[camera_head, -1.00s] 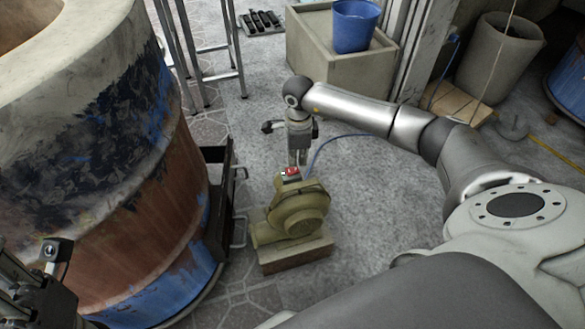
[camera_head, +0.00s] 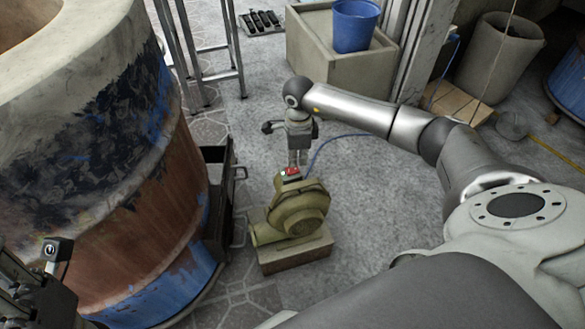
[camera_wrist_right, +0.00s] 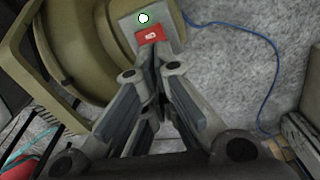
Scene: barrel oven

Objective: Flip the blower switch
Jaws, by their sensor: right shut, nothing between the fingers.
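The olive-green blower (camera_head: 297,212) stands on a wooden block (camera_head: 296,251) on the floor, right of the barrel oven. Its red switch (camera_head: 290,171) is on top. In the right wrist view the red switch (camera_wrist_right: 150,36) sits on a grey plate of the blower (camera_wrist_right: 90,40), just beyond my fingertips. My right gripper (camera_head: 298,161) points down over the switch, shut and empty; its fingertips (camera_wrist_right: 157,67) are close together beside the switch. I cannot tell whether they touch it. My left gripper (camera_head: 38,285) is partly in view at the lower left; its fingers are not clear.
The barrel oven (camera_head: 120,170) fills the left, with a dark metal frame (camera_head: 222,205) at its side. A blue cable (camera_head: 335,137) runs from the blower. Floor right of the blower is clear.

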